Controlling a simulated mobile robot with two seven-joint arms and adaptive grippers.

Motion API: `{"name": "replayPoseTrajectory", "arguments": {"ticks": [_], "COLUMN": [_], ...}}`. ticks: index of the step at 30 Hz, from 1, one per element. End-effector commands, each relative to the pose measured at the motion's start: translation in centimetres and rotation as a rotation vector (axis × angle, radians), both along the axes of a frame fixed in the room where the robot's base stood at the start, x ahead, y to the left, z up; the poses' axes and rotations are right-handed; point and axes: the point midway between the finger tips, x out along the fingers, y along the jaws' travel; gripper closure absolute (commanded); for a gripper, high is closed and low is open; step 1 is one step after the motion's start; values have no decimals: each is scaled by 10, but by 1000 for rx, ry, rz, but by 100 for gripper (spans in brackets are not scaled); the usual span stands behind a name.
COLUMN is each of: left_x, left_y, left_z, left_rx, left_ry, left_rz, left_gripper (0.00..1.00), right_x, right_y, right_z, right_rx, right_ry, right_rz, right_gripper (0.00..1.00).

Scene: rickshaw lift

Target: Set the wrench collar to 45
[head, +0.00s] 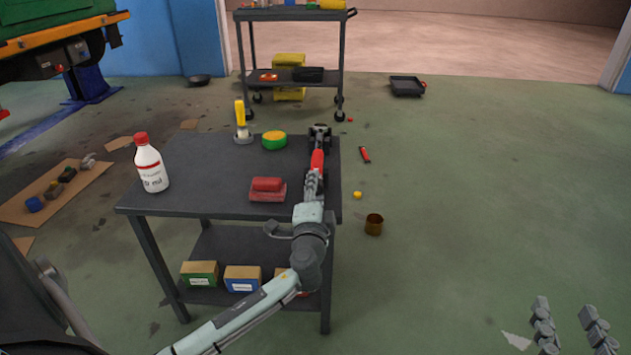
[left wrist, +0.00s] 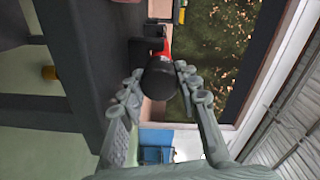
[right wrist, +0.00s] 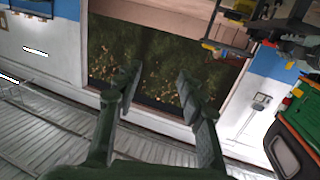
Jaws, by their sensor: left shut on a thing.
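The wrench (head: 317,160) has a red body and a dark far end, and lies along the right side of the dark tabletop in the head view. My left gripper (head: 312,182) is shut on its near end. In the left wrist view the black rounded end of the wrench (left wrist: 160,80) sits between the fingers of my left gripper (left wrist: 158,84). I cannot make out a collar scale or number. My right gripper (head: 569,325) is away from the table at the lower right. In the right wrist view its fingers (right wrist: 157,88) are apart with nothing between them.
The table (head: 215,180) also holds a white bottle with red cap (head: 149,165), a yellow-handled tool (head: 241,120), a green-yellow round item (head: 274,140) and a red block (head: 267,190). A cart (head: 290,78) stands behind. A brown cup (head: 374,224) is on the floor.

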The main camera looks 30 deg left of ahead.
Motion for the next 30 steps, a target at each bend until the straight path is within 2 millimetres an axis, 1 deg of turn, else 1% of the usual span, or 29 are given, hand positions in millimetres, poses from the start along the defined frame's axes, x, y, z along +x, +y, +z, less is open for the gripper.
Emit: {"name": "replayPoseTrajectory", "arguments": {"ticks": [3,6,9,12,18,29,30], "left_x": [0,0,0,0,0,0,0], "left_y": [0,0,0,0,0,0,0], "left_z": [2,1,0,0,0,0,0], "left_rx": [62,104,136,159,179,180,180], "left_ry": [39,64,84,98,109,110,110], "left_rz": [1,0,0,1,1,1,1], "left_gripper": [97,97,97,97,97,97,63], "right_x": [-1,-4,-7,-10,-13,-13,-13], "right_y": [-14,-24,-33,-38,-44,-44,-44], "right_z": [-24,-42,-55,-64,-72,-73,-73], "right_rx": [-56,-92,-118,-135,-150,-151,-151], "right_ry": [119,199,261,302,341,345,345], "right_rz": [-26,-45,-60,-70,-79,-79,-79], "right_gripper": [60,60,60,60,60,60,60]}}
